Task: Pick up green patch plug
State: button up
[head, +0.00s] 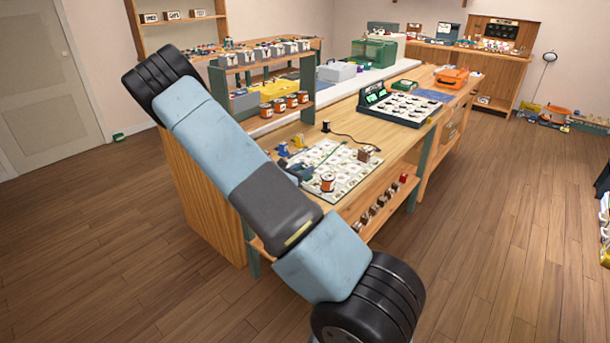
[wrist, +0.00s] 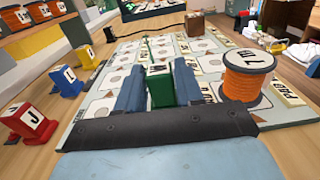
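The green patch plug (wrist: 160,90) has a pale top and stands upright between the two fingers of my gripper (wrist: 159,88) in the wrist view. The fingers press against both its sides, with no clear gap. It is over the near part of a pale board (wrist: 102,103) with printed circles and labels. Its underside is hidden, so I cannot tell whether it touches the board. In the head view my gripper (head: 298,172) is partly behind my arm at the board's left side, and the green plug cannot be made out.
Red (wrist: 27,123), blue (wrist: 66,82) and yellow (wrist: 86,57) plugs stand left of the board. An orange spool (wrist: 247,85) stands close right of my gripper. A brown block (wrist: 194,24) is at the back. A dark keyed console (head: 400,105) stands farther along the bench.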

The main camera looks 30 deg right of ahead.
jog(key=c, duration=0.6)
jog(key=shift+o, duration=0.2)
